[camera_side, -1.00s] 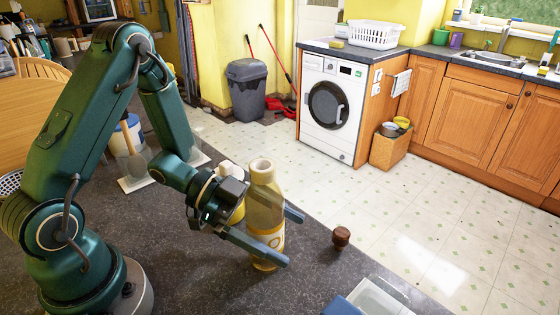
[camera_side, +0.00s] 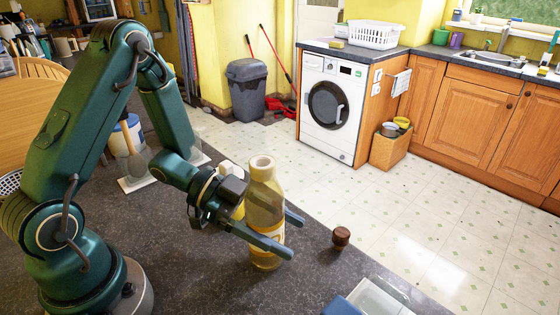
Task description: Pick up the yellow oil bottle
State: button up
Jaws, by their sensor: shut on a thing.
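The yellow oil bottle (camera_side: 265,200) stands upright on the dark speckled counter, with a pale open top and a yellow label partly covered by a finger. My gripper (camera_side: 279,235) reaches around it from the left, one finger on the near side and the other on the far side. The fingers are shut on the bottle's lower half, and their tips extend past it to the right. The far finger is partly hidden behind the bottle. Whether the base touches the counter is hard to tell.
A small brown wooden object (camera_side: 341,237) stands right of the bottle near the counter edge. A clear container (camera_side: 383,298) and a blue item (camera_side: 342,307) are at the front edge. A white-and-blue container (camera_side: 130,133) stands behind my arm.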

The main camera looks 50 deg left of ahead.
aim_at(282, 213)
jog(key=shift+r, duration=0.65)
jog(key=r, duration=0.2)
jog(key=shift+a+r, duration=0.2)
jog(key=shift+r, duration=0.15)
jog(key=s+a+r, duration=0.1)
jog(key=a+r, duration=0.5)
jog(key=a, duration=0.5)
jog(key=shift+s+a+r, duration=0.15)
jog(key=shift+s+r, duration=0.05)
jog(key=shift+r, duration=0.05)
